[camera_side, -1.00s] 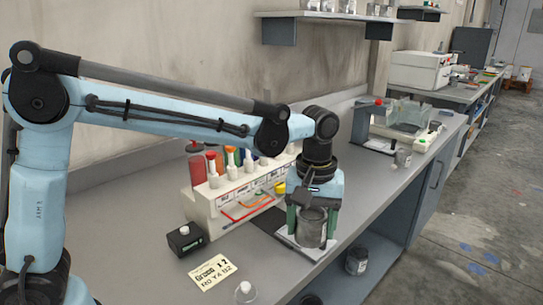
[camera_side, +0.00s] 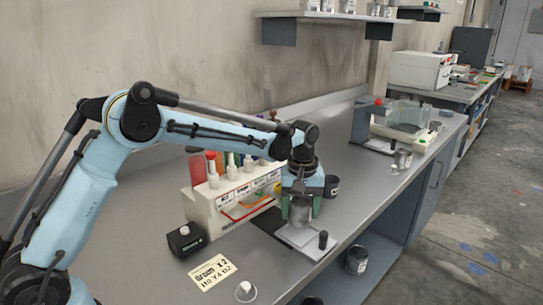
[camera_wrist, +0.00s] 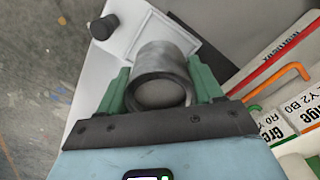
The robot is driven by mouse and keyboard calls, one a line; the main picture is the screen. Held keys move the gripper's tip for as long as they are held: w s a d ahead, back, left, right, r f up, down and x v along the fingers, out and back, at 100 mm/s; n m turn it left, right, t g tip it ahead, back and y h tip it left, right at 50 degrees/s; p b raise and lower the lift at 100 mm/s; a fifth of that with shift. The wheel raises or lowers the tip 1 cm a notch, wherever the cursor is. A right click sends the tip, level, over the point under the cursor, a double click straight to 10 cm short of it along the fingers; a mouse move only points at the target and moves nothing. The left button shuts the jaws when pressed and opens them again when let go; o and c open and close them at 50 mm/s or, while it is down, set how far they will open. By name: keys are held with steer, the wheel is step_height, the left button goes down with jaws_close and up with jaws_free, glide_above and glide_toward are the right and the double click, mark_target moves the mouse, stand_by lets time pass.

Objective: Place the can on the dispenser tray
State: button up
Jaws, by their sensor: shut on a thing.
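My gripper (camera_side: 299,215) is shut on a grey metal can (camera_side: 301,211), which looks upright in the side view. In the wrist view the can (camera_wrist: 160,78) sits between the two green fingers. The pale dispenser tray (camera_side: 300,246) lies in front of and below the can. In the wrist view the tray (camera_wrist: 127,38) shows beyond the can, with a square outline partly covered by it. A black knob (camera_side: 323,240) stands at the tray's right corner. I cannot tell whether the can touches the tray.
A white dispenser rack (camera_side: 226,205) with coloured bottles and levers stands left of my gripper. A dark can (camera_side: 331,187) stands behind it to the right. A black box (camera_side: 187,240) and a "Green x 2" card (camera_side: 214,270) lie at front left.

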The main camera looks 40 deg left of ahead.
mark_target(299, 233)
steer(key=shift+f, duration=2)
steer(key=shift+f, duration=0.3)
steer(key=o, duration=1.3)
steer(key=shift+c, duration=0.2)
